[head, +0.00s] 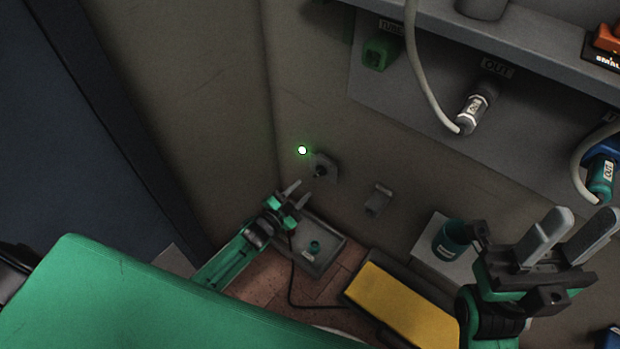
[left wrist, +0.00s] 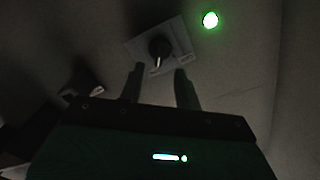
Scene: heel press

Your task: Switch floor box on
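The floor box (head: 330,264) is a low grey tray-like box on the brick-red floor by the wall. It has a teal round button (head: 315,246) and a small pale label. My left gripper (head: 297,193) is above the box's back edge, near the wall, with its fingers apart and nothing between them. In the left wrist view the left gripper (left wrist: 159,78) points towards a dark knob on a square plate (left wrist: 161,48). This wall knob (head: 320,170) is just beyond the fingertips. My right gripper (head: 579,228) is open and empty at the right.
A small green light (head: 302,150) glows on the wall; it also shows in the left wrist view (left wrist: 210,20). A yellow pad (head: 403,308) lies right of the box. A dark cable (head: 291,280) runs from the box. A grey shelf (head: 520,50) with plugs juts out above.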

